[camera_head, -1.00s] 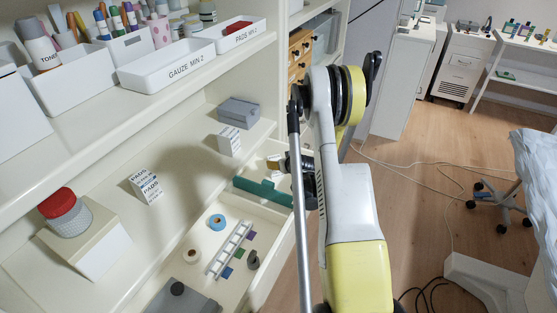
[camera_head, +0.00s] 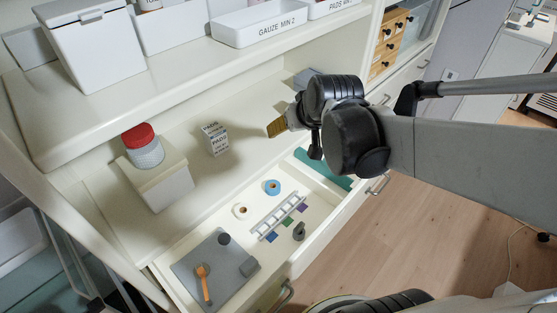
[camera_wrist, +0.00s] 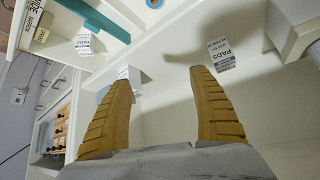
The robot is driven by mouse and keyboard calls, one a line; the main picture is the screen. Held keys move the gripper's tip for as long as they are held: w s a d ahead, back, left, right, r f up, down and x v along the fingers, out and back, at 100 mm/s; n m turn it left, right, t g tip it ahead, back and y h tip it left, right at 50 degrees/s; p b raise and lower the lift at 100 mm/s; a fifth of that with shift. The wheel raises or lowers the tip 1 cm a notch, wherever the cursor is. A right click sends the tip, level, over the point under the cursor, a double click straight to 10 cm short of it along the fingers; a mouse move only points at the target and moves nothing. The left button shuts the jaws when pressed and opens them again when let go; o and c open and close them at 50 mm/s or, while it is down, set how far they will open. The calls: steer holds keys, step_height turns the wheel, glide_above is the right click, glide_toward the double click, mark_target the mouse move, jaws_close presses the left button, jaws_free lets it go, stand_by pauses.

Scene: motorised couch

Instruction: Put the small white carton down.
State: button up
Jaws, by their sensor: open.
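My gripper (camera_head: 277,127) is over the cabinet's counter in the head view. In the wrist view its two yellow-tan fingers (camera_wrist: 161,78) are wide apart with nothing between them. A white carton labelled PADS (camera_head: 215,139) stands on the counter; it also shows in the wrist view (camera_wrist: 220,55), beyond the right fingertip. Another white carton (camera_wrist: 130,74) shows partly behind the left fingertip. A third small white carton (camera_wrist: 85,42) is in the drawer beside the teal piece. I cannot tell which carton is meant.
The open drawer (camera_head: 326,222) holds a teal piece (camera_head: 322,168), tape rolls, a white rack (camera_head: 277,215) and a grey tray (camera_head: 215,270). Labelled bins stand on the shelf above. Counter between carton and gripper is clear.

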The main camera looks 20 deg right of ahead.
steer(key=s+a, duration=0.4)
steer(key=s, duration=0.3)
steer(key=s+a+n+g, duration=0.1)
steer(key=s+a, duration=0.2)
steer(key=s, duration=0.4)
steer(key=shift+a+r+y, duration=0.15)
steer(key=shift+a+y, duration=0.15)
steer(key=shift+a, duration=0.1)
steer(key=shift+w, duration=0.1)
